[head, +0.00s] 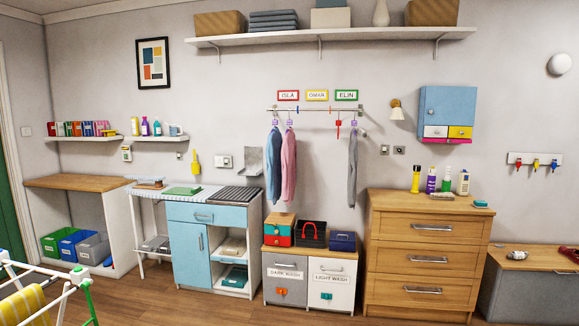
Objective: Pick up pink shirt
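A pink shirt (289,168) hangs on a hanger from the wall rail (315,109) in the head view. It hangs close beside a blue-grey garment (274,170) on its left, which seems to overlap or touch its edge. A grey garment (352,172) hangs apart, farther right on the same rail. Name signs for Isla, Omar and Elin are above the rail. My gripper is not in view.
Below the rail stand the dark-wash and light-wash hampers (283,278) with boxes on top. A blue cabinet (205,238) is at left, a wooden drawer chest (428,258) at right. A drying rack (45,291) is at front left. Some wooden floor is clear.

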